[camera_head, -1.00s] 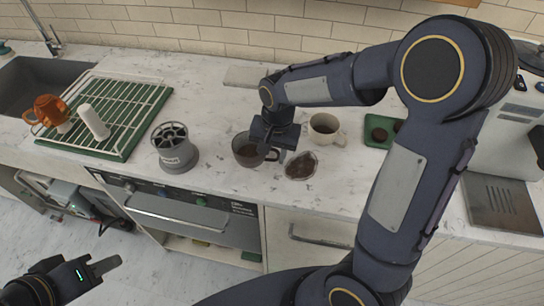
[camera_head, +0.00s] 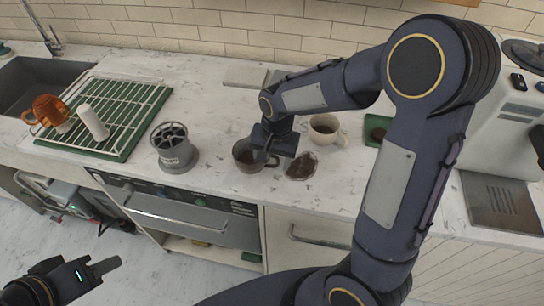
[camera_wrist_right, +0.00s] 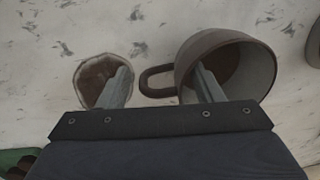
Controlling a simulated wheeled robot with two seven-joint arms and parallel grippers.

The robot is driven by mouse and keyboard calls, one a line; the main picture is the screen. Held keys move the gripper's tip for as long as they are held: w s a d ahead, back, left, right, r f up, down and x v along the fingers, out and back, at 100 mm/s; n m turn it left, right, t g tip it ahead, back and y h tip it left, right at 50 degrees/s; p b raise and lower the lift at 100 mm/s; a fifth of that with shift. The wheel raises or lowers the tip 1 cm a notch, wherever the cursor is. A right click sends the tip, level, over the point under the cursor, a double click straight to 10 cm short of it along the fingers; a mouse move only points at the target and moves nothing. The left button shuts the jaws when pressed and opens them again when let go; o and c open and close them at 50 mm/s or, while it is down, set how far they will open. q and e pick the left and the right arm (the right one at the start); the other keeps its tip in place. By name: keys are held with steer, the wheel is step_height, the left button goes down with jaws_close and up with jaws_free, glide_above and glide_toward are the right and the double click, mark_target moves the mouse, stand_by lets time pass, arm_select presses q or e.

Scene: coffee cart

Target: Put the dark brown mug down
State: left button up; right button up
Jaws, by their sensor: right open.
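The dark brown mug (camera_head: 243,160) is at the front middle of the counter and appears to stand upright on it. Dark contents show inside it. My right gripper (camera_head: 273,156) is right above its handle side. In the right wrist view the mug (camera_wrist_right: 262,78) is at the right, with its handle between the two spread fingers of the right gripper (camera_wrist_right: 164,88). One finger overlaps the mug's mouth; I cannot tell if it is inside. My left gripper (camera_head: 105,266) is low at the left, away from the counter, with only one finger clearly visible.
A small dish of dark grounds (camera_head: 301,166) sits close right of the mug, and a cream cup (camera_head: 325,139) stands behind it. A grey grinder-like container (camera_head: 174,158) is at the left.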

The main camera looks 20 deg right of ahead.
steer(key=shift+r, duration=0.65)
step_height(320, 180, up, 10)
steer(key=r, duration=0.1)
steer(key=s+d+n+t+y, duration=0.2)
steer(key=s+n+t, duration=0.3)
steer(key=s, duration=1.3)
steer(key=shift+s+d+f+y, duration=0.35)
steer(key=shift+y, duration=0.15)
